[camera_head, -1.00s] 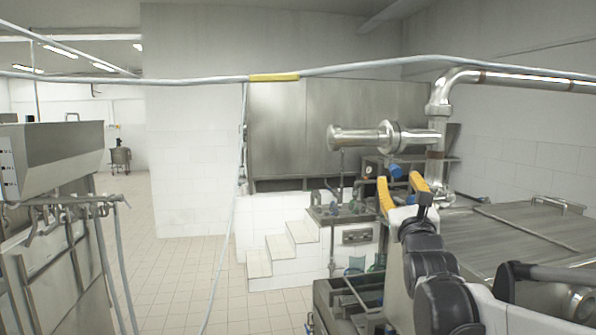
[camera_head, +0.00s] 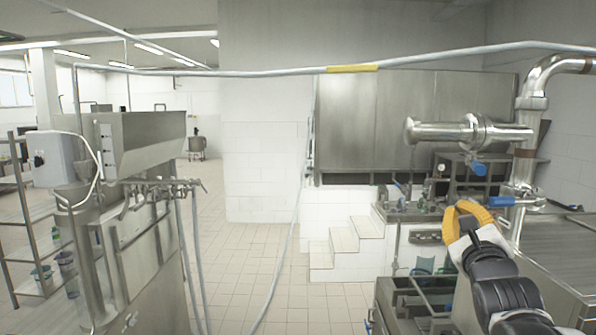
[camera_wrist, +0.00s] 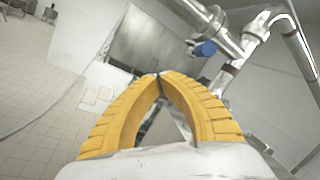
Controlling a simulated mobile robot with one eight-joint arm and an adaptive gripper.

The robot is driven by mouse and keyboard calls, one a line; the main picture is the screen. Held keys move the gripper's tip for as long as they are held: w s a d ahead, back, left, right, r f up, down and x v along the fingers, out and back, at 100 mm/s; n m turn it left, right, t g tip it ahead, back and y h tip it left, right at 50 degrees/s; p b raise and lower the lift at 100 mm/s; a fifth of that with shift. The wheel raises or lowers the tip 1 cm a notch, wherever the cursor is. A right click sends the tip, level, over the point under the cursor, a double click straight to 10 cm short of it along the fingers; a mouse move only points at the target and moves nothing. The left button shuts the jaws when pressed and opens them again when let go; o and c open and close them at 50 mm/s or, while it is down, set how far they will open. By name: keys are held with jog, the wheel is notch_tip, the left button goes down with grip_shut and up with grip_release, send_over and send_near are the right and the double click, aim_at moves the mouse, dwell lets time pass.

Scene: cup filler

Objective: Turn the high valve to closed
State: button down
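Two blue valve handles show at the steel pipework on the right in the head view. The upper blue handle (camera_head: 479,168) hangs just below the thick horizontal pipe and points toward the camera. The lower blue handle (camera_head: 500,201) lies sideways beside the vertical pipe. In the wrist view, a blue handle (camera_wrist: 205,48) shows beyond the fingers, right of centre. My gripper (camera_head: 460,205) has yellow fingers, left of and below the handles in the head view. In the wrist view, its fingertips (camera_wrist: 158,75) meet with nothing between them. It appears apart from both handles.
The thick horizontal pipe (camera_head: 465,131) joins the vertical pipe (camera_head: 524,170). A steel tank (camera_head: 565,240) stands at right. A steel machine (camera_head: 145,220) with taps stands at left, and a hose (camera_head: 270,270) hangs in the middle. White steps (camera_head: 342,240) are behind; tiled floor is free between.

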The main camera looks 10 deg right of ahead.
aim_at(475, 165)
jog(key=w+a+f+n+g, duration=0.25)
jog(key=w+f+n, duration=0.2)
jog(key=n, duration=0.45)
jog(key=w+a+f+n+g, duration=0.1)
jog(key=w+f+n+g, duration=0.35)
jog(key=n, duration=0.45)
jog(key=s+a+r+n+g+h, duration=0.2)
jog(key=a+r+n+g+h, duration=0.1)
jog(key=r+n+h, duration=0.5)
jog(key=s+a+r+n+g+h, duration=0.1)
jog(key=a+r+n+g+h, duration=0.25)
jog(key=r+n, duration=0.5)
jog(key=d+n+p, duration=0.2)
jog(key=d+p, duration=0.1)
jog(key=d, duration=1)
jog(key=shift+w+d+r, duration=0.15)
jog(key=shift+d+r, duration=0.05)
jog(key=shift+d, duration=0.15)
